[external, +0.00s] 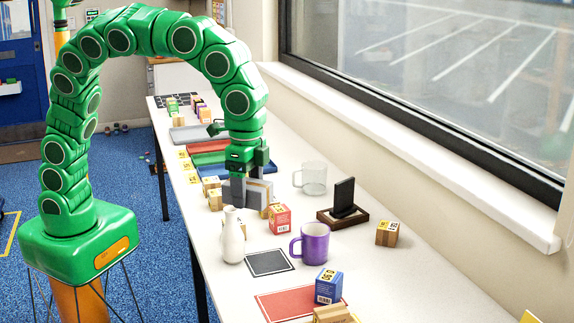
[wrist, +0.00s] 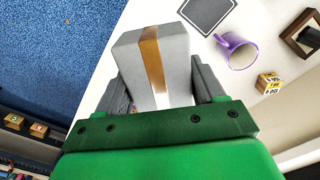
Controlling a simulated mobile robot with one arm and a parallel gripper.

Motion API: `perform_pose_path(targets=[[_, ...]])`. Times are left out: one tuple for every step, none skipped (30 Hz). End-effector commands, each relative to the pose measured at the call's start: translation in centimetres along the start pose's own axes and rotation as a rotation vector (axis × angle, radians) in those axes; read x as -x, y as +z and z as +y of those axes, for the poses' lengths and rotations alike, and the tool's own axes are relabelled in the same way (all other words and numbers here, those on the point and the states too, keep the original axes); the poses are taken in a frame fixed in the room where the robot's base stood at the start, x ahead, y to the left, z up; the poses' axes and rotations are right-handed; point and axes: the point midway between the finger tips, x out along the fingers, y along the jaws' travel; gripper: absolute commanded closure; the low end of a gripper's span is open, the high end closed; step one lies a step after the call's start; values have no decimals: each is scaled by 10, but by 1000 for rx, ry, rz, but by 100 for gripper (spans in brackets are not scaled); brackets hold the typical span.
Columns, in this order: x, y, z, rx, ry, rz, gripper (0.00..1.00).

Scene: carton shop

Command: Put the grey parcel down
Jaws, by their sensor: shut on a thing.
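The grey parcel (wrist: 178,52) is a box with a brown tape strip and a white patch, seen close up in the wrist view. My gripper (wrist: 160,88) is shut on it, with one dark finger on each side. In the external view my gripper (external: 250,192) points down over the white table, and the parcel is partly hidden between the fingers. I cannot tell whether its underside touches the table.
A white vase (external: 232,238), red box (external: 279,218), purple mug (external: 311,243) and glass mug (external: 313,178) stand nearby. A dark mat (external: 269,262) is bare. A red mat (external: 285,303) has a blue box (external: 328,287) at its edge.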

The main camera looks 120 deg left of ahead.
Motion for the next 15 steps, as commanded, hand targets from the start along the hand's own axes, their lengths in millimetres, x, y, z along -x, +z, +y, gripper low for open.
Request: perform_pose_path(targets=[[0,-2,-11,17,2,0,70],[0,-3,-17,27,3,0,70],[0,-4,-26,40,3,0,70],[0,-5,-33,51,4,0,70],[0,-6,-41,63,4,0,70],[0,-7,-52,79,4,0,70],[0,-8,-60,92,4,0,70],[0,-9,-69,107,5,1,70],[0,-10,-82,126,5,2,70],[1,-10,-92,141,5,2,70],[1,-10,-102,156,5,3,70],[1,-10,-116,177,4,3,70],[2,-10,-126,193,4,4,70],[2,-10,-136,209,4,4,70],[2,-9,-150,229,5,4,70]])
